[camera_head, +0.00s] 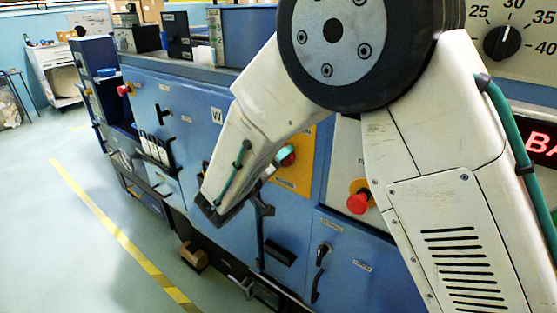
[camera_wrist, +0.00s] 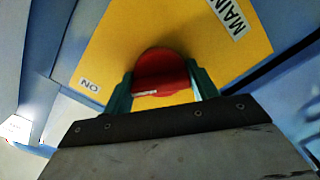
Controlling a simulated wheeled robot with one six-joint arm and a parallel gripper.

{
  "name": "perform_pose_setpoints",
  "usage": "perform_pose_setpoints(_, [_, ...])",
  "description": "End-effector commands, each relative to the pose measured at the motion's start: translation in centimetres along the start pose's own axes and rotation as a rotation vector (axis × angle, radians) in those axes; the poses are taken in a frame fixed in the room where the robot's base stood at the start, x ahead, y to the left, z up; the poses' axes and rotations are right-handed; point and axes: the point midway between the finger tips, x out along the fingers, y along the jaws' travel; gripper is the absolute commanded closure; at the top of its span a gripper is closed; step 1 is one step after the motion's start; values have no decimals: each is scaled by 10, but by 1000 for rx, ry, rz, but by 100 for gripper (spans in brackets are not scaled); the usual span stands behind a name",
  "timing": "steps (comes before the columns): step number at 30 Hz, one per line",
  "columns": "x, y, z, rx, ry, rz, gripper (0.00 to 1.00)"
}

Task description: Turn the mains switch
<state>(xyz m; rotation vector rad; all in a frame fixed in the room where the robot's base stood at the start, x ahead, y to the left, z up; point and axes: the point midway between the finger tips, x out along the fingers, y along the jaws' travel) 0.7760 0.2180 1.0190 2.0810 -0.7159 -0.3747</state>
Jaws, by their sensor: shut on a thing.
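The mains switch is a red knob (camera_wrist: 160,75) on a yellow plate (camera_wrist: 115,40) in the wrist view. The plate carries a label (camera_wrist: 229,15) of which "MAIN" shows, and an "ON" label (camera_wrist: 90,84) at the left. My gripper (camera_wrist: 162,84) is shut on the red knob, one green finger on each side. In the head view the yellow plate (camera_head: 298,178) is on the blue machine front, and the knob (camera_head: 287,155) is partly hidden by my arm and gripper.
A red stop button (camera_head: 358,203) sticks out right of the yellow plate. Another red button (camera_head: 125,90) is at the far left of the machine (camera_head: 190,105). A black handle (camera_head: 322,254) is below. The floor (camera_head: 75,240) at the left is open.

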Motion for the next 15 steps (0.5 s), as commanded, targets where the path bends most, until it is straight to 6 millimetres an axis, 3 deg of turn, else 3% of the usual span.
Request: perform_pose_setpoints(15, [0,-1,2,186,-2,-1,65])
